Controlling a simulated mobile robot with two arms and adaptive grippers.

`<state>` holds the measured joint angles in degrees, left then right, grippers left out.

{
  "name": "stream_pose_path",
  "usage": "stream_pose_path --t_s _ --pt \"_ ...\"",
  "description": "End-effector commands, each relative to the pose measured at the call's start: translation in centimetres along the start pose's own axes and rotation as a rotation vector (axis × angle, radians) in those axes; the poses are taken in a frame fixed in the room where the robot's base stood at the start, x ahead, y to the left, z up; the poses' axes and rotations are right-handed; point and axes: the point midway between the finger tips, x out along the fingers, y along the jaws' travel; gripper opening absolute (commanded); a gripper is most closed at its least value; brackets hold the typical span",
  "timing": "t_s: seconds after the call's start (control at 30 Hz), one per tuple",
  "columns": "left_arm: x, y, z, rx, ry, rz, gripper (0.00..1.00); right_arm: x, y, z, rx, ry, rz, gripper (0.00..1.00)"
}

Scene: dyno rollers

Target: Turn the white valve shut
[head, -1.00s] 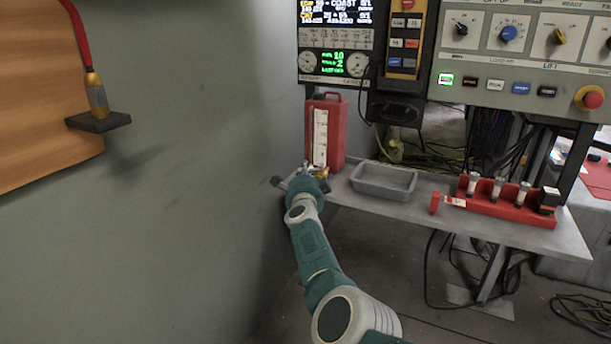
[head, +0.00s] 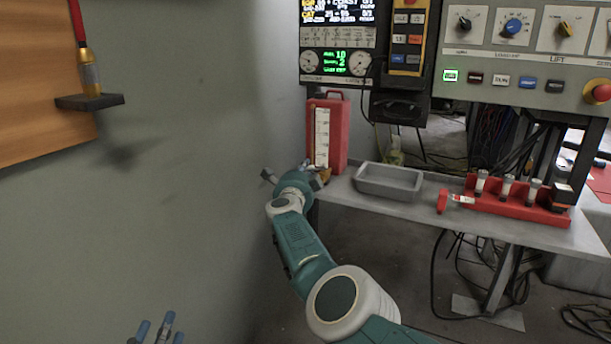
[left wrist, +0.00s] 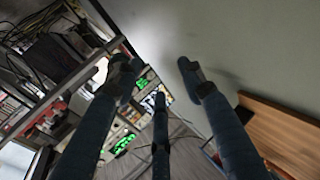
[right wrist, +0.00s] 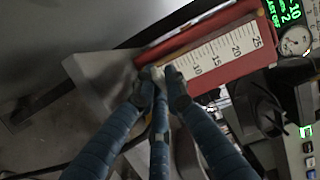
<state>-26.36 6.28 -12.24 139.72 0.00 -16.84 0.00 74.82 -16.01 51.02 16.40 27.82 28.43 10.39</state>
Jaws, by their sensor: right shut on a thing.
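The red can (head: 327,135) with a white scale stands at the left end of the grey bench, by the wall. In the right wrist view the can (right wrist: 205,50) fills the upper middle. My right gripper (right wrist: 158,85) has its fingertips together at the can's lower end, around a small pale piece, seemingly the white valve (right wrist: 156,72); the fingers hide most of it. In the head view my right arm covers this spot, and a bit of brass fitting (head: 325,174) shows beside it. My left gripper (head: 156,330) is open and empty at the bottom left, away from the bench.
A grey tray (head: 388,183) sits right of the can. A red rack (head: 515,205) with several fittings stands further right, with a small red-handled piece (head: 443,200) beside it. A control panel (head: 530,60) hangs above. The wall is close on the left.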

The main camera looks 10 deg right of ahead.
Motion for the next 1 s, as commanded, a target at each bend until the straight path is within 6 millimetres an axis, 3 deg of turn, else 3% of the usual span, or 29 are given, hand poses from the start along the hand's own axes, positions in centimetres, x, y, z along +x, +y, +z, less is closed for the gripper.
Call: stream_pose_path --t_s 0.1,0.3,0.77,0.8,0.83,1.0 --pt "0.0 0.3 -2.1 -0.003 0.100 0.005 0.40 0.1 0.3 -0.2 0.000 0.014 0.002 0.00" --pt "-0.2 0.5 -4.3 -0.005 0.195 0.010 0.40 0.1 0.3 -0.3 0.000 0.024 0.003 0.00" --pt "-0.3 0.6 -4.9 -0.006 0.218 0.011 0.40 0.1 0.2 -0.4 0.001 0.028 0.002 0.00" --pt "-0.3 0.6 -4.9 -0.006 0.218 0.011 0.40 0.1 0.2 -0.4 0.000 0.028 0.002 0.17" --pt "-0.3 0.6 -4.9 -0.006 0.218 0.011 0.40 0.1 0.2 -0.4 0.000 0.028 0.002 0.20" --pt "-0.3 0.6 -4.9 -0.006 0.217 0.011 0.40 0.1 0.1 -0.3 0.000 0.025 0.001 0.20"
